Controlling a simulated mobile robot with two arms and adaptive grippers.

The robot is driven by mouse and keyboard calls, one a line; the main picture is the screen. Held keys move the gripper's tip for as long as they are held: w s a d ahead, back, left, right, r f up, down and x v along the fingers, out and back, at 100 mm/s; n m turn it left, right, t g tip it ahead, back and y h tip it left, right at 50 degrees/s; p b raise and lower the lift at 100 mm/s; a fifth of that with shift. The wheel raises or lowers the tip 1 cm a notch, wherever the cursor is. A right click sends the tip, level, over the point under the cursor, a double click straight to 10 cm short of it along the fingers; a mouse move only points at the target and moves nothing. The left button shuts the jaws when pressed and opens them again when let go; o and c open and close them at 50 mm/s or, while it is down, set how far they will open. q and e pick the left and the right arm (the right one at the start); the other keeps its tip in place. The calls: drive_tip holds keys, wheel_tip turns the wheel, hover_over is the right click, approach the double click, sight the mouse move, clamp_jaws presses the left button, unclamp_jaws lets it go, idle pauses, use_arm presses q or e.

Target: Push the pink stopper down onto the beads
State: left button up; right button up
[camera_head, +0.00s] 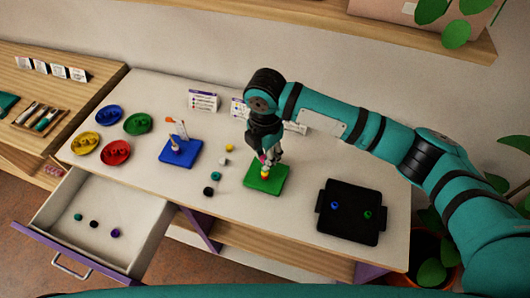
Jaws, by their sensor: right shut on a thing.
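The green bead board (268,187) stands near the middle of the table. A short stack of beads (265,172), with a yellow one showing, stands upright on it. The pink stopper (262,159) shows as a small patch between the fingers of my right gripper (268,158). My right gripper points down just above the bead stack and is shut on the stopper. The fingers hide most of the stopper and the peg. I cannot tell whether the stopper touches the top bead. My left gripper is not in view.
A blue board (181,152) with a peg and beads stands to the left. Several loose beads (215,176) lie between the boards. Colored dishes (117,152) are at the left. A black tray (350,225) holds two beads at the right. An open drawer (75,245) juts out in front.

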drive_tip(key=shift+f, duration=0.4)
drive_tip(key=shift+f+b, duration=0.3)
drive_tip(key=shift+f, duration=0.45)
idle(0.4)
drive_tip(key=o, duration=0.8)
wheel_tip(320, 180, up, 12)
idle(0.4)
